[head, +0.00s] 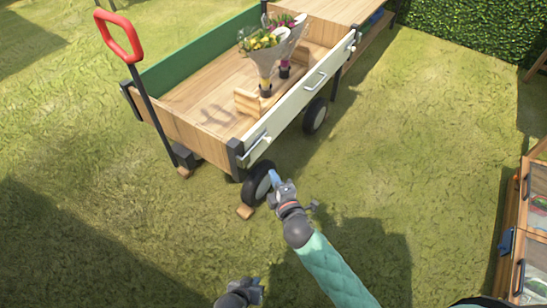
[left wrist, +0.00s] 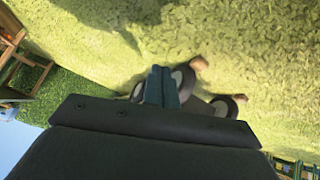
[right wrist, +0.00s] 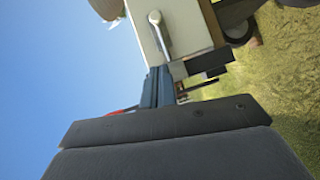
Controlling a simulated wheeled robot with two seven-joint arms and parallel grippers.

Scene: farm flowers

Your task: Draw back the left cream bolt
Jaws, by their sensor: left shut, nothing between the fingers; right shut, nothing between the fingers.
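The garden cart's cream side panel (head: 290,107) carries a pale bolt (head: 258,141) at its left end, beside the dark corner post. In the right wrist view a pale bar with a rounded knob (right wrist: 160,33) sits on a cream panel just ahead of the fingers; it looks like this bolt. My right gripper (head: 274,176) is shut and empty, in front of the cart near the front wheel and apart from the bolt. Its fingers (right wrist: 157,86) also show in the right wrist view. My left gripper (head: 254,282) is shut and empty, low over the grass.
A silver handle (head: 315,82) is mid-panel, and another fitting (head: 352,42) is at its right end. Wrapped bouquets (head: 264,62) stand in the cart bed. A wooden chock (head: 245,212) lies by the front wheel (head: 259,183). A wooden planter (head: 537,210) stands at right; grass between is clear.

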